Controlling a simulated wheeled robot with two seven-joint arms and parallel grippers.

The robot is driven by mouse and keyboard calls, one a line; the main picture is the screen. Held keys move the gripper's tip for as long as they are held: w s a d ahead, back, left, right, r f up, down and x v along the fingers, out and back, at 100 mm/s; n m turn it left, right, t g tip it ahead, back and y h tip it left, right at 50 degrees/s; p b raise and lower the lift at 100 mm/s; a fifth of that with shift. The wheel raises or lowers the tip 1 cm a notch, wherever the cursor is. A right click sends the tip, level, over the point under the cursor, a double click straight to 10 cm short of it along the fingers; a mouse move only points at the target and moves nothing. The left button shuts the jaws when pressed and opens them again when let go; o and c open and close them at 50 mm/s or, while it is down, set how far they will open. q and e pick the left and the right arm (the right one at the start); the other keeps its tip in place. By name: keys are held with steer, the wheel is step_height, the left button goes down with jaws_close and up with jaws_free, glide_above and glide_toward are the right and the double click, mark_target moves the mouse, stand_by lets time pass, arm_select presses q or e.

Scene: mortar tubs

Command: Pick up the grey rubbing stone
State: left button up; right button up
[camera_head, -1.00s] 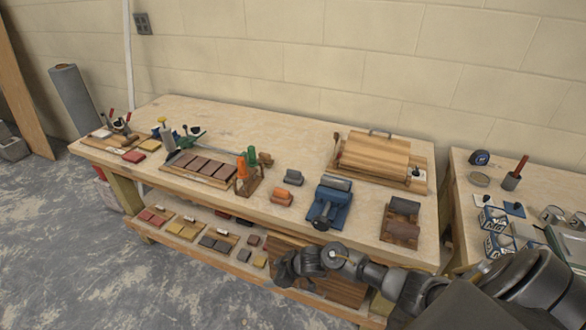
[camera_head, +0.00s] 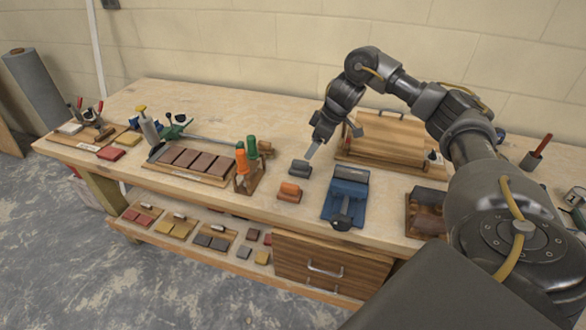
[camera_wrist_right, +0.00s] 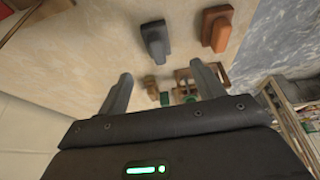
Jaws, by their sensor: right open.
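The grey rubbing stone (camera_head: 299,168) is a small dark grey block with a raised top, lying on the bench just behind an orange one. It also shows at the top of the right wrist view (camera_wrist_right: 155,38), beyond the fingertips. My right gripper (camera_head: 312,151) is above and close to the grey stone in the head view, pointing down. In the right wrist view its two fingers (camera_wrist_right: 163,86) are apart with nothing between them. Whether a fingertip touches the stone cannot be told, but they look apart. My left gripper is not in view.
The orange rubbing stone (camera_head: 289,191) lies just in front. The bench behind the rack is mostly clear.

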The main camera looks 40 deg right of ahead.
mark_target(304, 162)
steer(key=x, duration=0.1)
steer(key=b+x, duration=0.1)
steer(key=x, duration=0.2)
steer(key=shift+s+d+f, duration=0.15)
steer(key=shift+s+f, duration=0.05)
steer(key=shift+f, duration=0.1)
steer(key=shift+w+f, duration=0.3)
steer(key=shift+f, duration=0.1)
steer(key=shift+a+f, duration=0.15)
steer(key=shift+a, duration=0.1)
steer(key=x, duration=0.3)
steer(key=shift+w+d+f, duration=0.1)
steer(key=shift+w+f, duration=0.15)
steer(key=shift+f, duration=0.05)
steer(key=shift+w+f, duration=0.15)
steer(key=shift+f, duration=0.35)
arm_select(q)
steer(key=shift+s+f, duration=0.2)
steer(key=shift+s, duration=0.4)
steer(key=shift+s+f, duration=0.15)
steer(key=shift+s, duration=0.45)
arm_select(e)
steer(key=c, duration=1.2)
steer(key=shift+r, duration=0.1)
